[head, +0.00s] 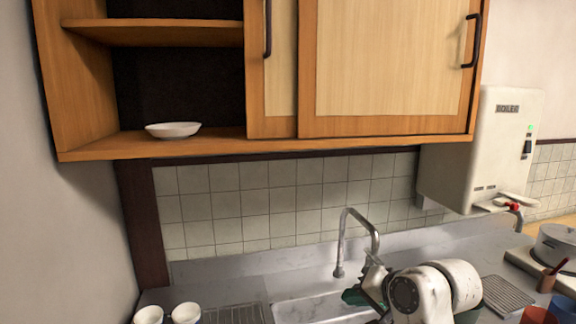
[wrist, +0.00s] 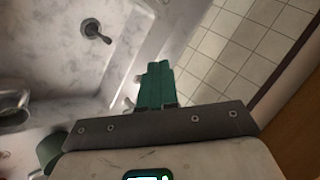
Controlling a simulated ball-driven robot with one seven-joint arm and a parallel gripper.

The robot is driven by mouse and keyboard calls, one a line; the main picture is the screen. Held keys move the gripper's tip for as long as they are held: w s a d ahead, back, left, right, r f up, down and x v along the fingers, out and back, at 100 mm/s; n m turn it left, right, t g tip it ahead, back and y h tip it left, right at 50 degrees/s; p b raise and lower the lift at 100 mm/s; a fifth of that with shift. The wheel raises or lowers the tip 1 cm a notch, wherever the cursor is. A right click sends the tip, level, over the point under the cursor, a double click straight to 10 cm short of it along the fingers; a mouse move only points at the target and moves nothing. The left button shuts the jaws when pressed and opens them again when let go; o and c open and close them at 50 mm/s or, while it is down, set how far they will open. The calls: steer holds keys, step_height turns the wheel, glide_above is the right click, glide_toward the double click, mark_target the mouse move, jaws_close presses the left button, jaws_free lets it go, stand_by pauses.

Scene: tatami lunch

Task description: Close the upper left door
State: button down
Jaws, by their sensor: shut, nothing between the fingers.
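The upper cabinet (head: 85,152) hangs on the tiled wall in the head view, with its left half open. The left door (head: 282,60) is a light wood sliding panel with a dark vertical handle. It stands at the middle, mostly hidden behind the right door (head: 385,55), which covers the right half. My gripper (head: 355,296) is low over the sink area, well below the cabinet and apart from the door. In the wrist view its green fingers (wrist: 155,85) are shut together with nothing held. The wrist view shows no door handle.
A white bowl (head: 173,130) sits on the open cabinet's bottom board. A curved faucet (head: 358,222) rises beside my gripper. A white water heater (head: 490,150) hangs at right. Two white cups (head: 186,313) stand at lower left.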

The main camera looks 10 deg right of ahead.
steer(key=w+r+m+t+y, duration=0.1)
steer(key=w+r, duration=0.2)
steer(key=r, duration=0.6)
steer(key=w+r+m+t+y, duration=0.1)
steer(key=w+r+t, duration=0.15)
steer(key=r, duration=0.65)
step_height(320, 180, up, 37)
steer(key=s+a+m+t+y, duration=0.1)
steer(key=s+a+t+y, duration=0.1)
steer(key=s+y, duration=0.15)
steer(key=p, duration=0.5)
glide_toward(288, 9)
step_height(288, 9, down, 2)
steer(key=a, duration=0.3)
steer(key=shift+y, duration=0.25)
steer(key=a, duration=0.2)
steer(key=w+a+p, duration=0.1)
steer(key=a, duration=0.1)
steer(key=shift+a+f, duration=0.1)
steer(key=shift+f, duration=0.2)
